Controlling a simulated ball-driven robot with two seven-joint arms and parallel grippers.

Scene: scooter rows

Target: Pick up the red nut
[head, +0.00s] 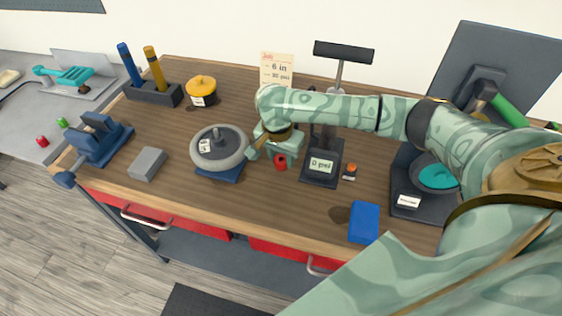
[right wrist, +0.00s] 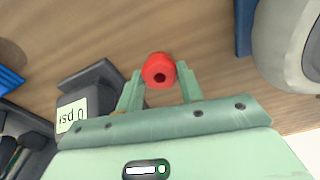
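In the head view the red nut (head: 280,161) shows just below my right gripper (head: 279,148), between the grey wheel and the gauge stand. I cannot tell whether it still touches the table. My left gripper is not in view.
A grey wheel (head: 222,150) on a blue base is left of the nut. A gauge stand (head: 321,167) is close on its right. A blue block (head: 364,223) lies near the front edge. Another red nut (head: 42,141) lies on the grey table at far left.

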